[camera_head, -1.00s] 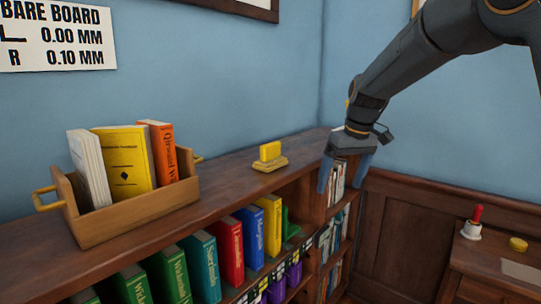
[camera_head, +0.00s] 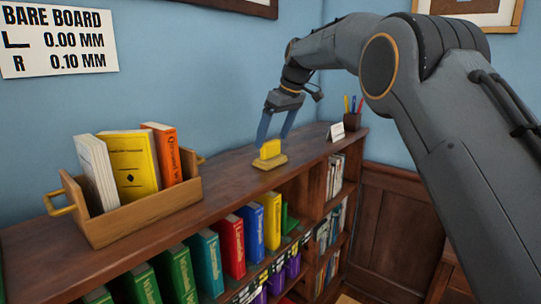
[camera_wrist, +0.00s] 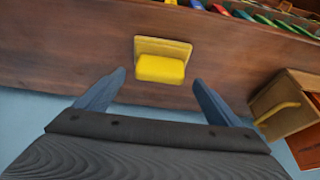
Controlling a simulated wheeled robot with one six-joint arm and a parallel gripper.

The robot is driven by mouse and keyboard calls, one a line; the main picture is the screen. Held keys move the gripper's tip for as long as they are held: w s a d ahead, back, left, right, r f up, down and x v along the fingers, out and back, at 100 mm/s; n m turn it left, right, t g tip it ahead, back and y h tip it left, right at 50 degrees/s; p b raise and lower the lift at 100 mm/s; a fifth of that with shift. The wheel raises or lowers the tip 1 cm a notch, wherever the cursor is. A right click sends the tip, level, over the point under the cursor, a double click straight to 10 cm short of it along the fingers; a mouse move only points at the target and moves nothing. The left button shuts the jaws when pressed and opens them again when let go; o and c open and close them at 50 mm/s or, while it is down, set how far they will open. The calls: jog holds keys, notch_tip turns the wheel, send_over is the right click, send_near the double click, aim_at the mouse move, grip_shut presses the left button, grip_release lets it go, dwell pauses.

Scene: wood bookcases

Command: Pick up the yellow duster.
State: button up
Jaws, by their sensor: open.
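I cannot tell from the head view whether a finger touches the duster.
A wooden box (camera_head: 150,212) with books stands on the bookcase top at left; its handle end also shows in the wrist view (camera_wrist: 275,110). The blue wall is close behind.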

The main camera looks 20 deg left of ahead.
aim_at(271, 142)
jog(key=shift+p+x, duration=0.75)
jog(key=shift+x, duration=1.25)
jog(key=shift+d, duration=0.1)
jog(key=shift+c, duration=0.3)
jog(key=c, duration=1.2)
jog(key=shift+o, duration=0.2)
jog(key=shift+r, duration=0.15)
notch_tip(271, 142, up, 10)
jog(key=shift+f+b, duration=0.15)
jog(key=shift+b, duration=0.85)
